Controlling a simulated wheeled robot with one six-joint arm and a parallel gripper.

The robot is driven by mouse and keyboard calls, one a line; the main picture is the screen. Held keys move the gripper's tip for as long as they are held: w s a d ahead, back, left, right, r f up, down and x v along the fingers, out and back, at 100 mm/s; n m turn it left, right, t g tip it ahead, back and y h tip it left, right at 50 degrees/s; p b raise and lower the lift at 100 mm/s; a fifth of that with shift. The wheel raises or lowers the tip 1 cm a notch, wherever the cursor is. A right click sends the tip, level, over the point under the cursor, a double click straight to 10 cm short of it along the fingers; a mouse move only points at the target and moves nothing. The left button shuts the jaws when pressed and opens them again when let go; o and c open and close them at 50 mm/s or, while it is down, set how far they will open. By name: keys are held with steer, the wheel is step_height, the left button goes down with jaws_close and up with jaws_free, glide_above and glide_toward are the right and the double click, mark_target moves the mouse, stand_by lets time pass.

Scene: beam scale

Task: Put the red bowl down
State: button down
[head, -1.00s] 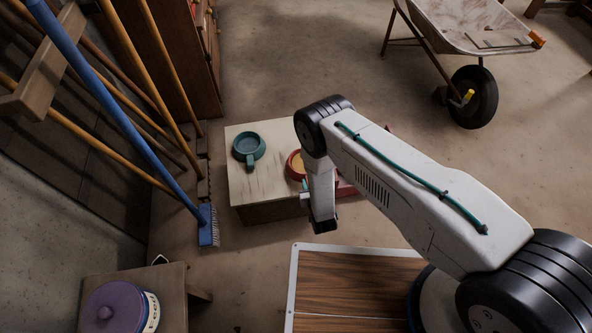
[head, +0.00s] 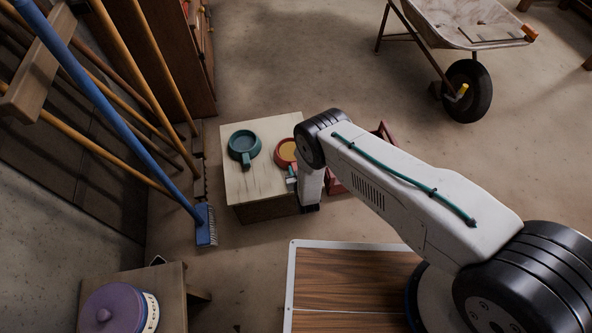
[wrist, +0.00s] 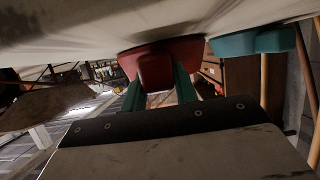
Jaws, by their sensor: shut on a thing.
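The red bowl (head: 285,152), yellow inside, shows partly past my arm at the right side of the small wooden table (head: 237,191). My gripper (head: 292,181) is at the bowl's near side, mostly hidden by my arm. In the wrist view the two green fingers (wrist: 160,95) are shut on the red bowl (wrist: 162,62). The bowl is close to the pale surface above it in that tilted view. I cannot tell whether it touches the tabletop. A green bowl with a handle (head: 243,146) stands left of the red bowl, apart from it.
A red crate-like thing (head: 336,182) is right of the table, partly behind my arm. A blue broom (head: 205,222) and several poles lean at the left. A purple-lidded pot (head: 108,312) stands at the lower left. A wheelbarrow (head: 470,38) is at the back right.

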steer(key=shift+f, duration=0.15)
steer(key=c, duration=1.1)
jaws_free()
steer(key=v, duration=1.2)
